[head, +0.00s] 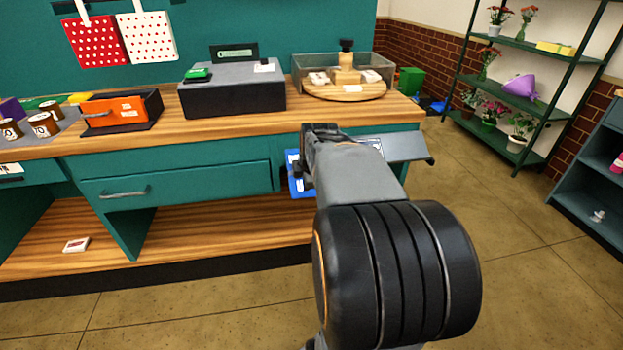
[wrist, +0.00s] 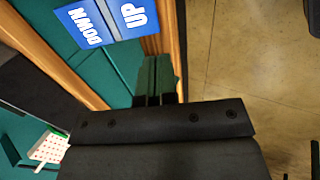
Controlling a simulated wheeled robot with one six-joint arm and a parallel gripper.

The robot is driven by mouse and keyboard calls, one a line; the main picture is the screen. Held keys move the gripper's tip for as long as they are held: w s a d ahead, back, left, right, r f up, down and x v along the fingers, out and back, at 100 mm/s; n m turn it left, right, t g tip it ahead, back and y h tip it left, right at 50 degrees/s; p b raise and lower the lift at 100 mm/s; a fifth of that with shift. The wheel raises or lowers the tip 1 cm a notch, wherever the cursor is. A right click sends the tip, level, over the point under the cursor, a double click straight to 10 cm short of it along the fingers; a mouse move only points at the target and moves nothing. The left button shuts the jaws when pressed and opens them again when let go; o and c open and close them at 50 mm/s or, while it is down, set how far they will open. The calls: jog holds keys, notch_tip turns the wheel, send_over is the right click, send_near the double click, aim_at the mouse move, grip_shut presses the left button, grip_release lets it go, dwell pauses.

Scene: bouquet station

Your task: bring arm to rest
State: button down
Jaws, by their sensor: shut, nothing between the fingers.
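My gripper shows in the wrist view (wrist: 155,99) as two short dark fingertips close together, shut and empty. In the head view my arm reaches forward from the lower right, its dark end in front of the counter's right part; the fingertips cannot be made out there. Beyond the fingertips in the wrist view are a teal surface and wooden edges of the counter. A blue sign (wrist: 105,18) reading DOWN and UP is at the top of that view. Part of a blue panel (head: 297,184) shows beside my arm in the head view, the rest hidden behind it.
The wooden counter (head: 215,128) carries an orange-fronted box (head: 113,108), a dark grey box (head: 233,95), and a round wooden board (head: 343,92) by a clear bin. A grey flap (head: 400,148) juts from its right end. Floor (head: 500,235) is open toward the plant shelf (head: 510,93).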

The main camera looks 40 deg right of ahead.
dwell(0.4)
jog(key=s+a+r+m+y+p, duration=0.1)
jog(key=s+a+r+m+p, duration=0.2)
jog(key=a+p, duration=0.3)
jog(key=s+a+r+m+g+y+p, duration=0.1)
jog(key=s+a+r+m+p, duration=0.2)
jog(key=a+r+m+p, duration=0.2)
jog(key=s+a+r+m+p, duration=0.3)
jog(key=a+p, duration=0.3)
jog(key=a, duration=0.5)
jog(key=shift+s+r+m+y+p, duration=0.4)
jog(key=shift+r+m, duration=0.2)
jog(key=shift+r, duration=0.3)
